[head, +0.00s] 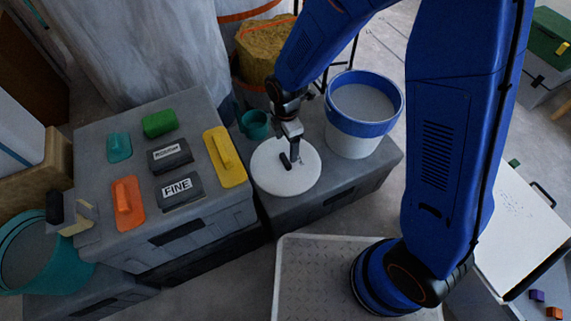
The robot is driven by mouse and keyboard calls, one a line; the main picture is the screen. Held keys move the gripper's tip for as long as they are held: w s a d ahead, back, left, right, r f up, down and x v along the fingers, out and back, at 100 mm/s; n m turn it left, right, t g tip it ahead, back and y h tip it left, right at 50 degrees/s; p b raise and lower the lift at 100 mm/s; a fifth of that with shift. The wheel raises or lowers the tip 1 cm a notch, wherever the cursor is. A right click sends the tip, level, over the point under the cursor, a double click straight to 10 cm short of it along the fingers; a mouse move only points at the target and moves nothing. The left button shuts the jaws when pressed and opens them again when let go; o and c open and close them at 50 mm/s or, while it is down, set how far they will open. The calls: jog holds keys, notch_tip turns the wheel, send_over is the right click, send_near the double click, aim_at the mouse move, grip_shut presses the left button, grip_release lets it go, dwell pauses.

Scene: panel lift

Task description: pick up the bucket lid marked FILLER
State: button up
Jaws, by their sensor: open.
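A round white lid (274,181) with a small dark handle (285,161) lies on a low grey case, left of an open bucket. I cannot read any marking on the lid. My gripper (293,157) is open, with its fingers pointing down right by the handle. In this view the fingers overlap the lid's upper right part. I cannot tell whether they touch the handle or stand around it.
The white bucket with a blue rim (352,141) stands close to the lid's right. A teal cup (254,125) stands just behind it. A teal bucket (30,245) is at far left.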

aim_at(285, 159)
jog(key=shift+s+a+f, duration=0.1)
jog(key=shift+f, duration=4.3)
jog(key=c, duration=1.2)
